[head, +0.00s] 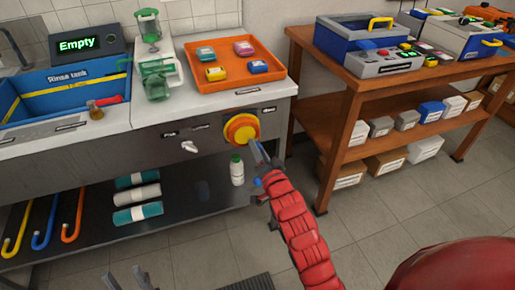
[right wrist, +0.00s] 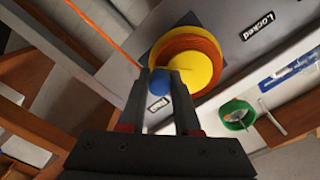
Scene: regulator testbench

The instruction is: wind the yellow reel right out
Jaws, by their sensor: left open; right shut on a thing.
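The yellow reel (head: 241,131), a yellow disc with an orange rim, is on the bench's grey front panel. It also shows in the right wrist view (right wrist: 197,62). My right gripper (head: 262,152) is beside the reel's lower right edge. In the right wrist view its fingers (right wrist: 170,82) are closed on a small blue ball (right wrist: 159,82) in front of the reel. An orange line (right wrist: 105,35) runs from the upper left toward the ball; its joint with the ball is unclear. My left gripper (head: 127,277) is open and empty at the bottom edge of the head view.
A "Locked" label (right wrist: 258,26) is beside the reel. A white bottle (head: 237,170) stands below it on the lower shelf. A wooden table (head: 350,100) with cases is to the right. An orange tray (head: 210,74) sits on the bench. Floor between bench and table is clear.

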